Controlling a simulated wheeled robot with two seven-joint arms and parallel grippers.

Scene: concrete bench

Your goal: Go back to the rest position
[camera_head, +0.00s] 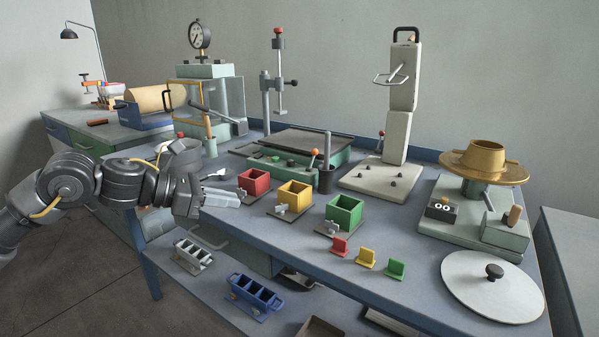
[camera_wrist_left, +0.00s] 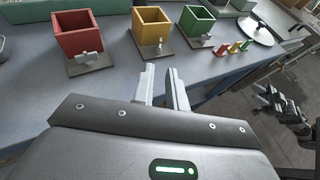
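My left gripper (camera_head: 222,198) is at the left front of the bench, left of the red bin (camera_head: 254,181). In the left wrist view its two fingers (camera_wrist_left: 160,88) stand a little apart with nothing between them. The yellow bin (camera_head: 295,195) and green bin (camera_head: 344,209) stand in a row to the right of the red one. All three appear empty, apart from the gripper. In the left wrist view, dark parts with pale fingers at the right edge look like my right gripper (camera_wrist_left: 268,94); its opening is too small to read. It is not in the head view.
Red, yellow (camera_head: 366,258) and green small pieces stand near the bench's front edge. A round white plate (camera_head: 492,287) lies at the right. A grey rack (camera_head: 193,256) and blue rack (camera_head: 252,297) are on the lower shelf. A press and other equipment line the back.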

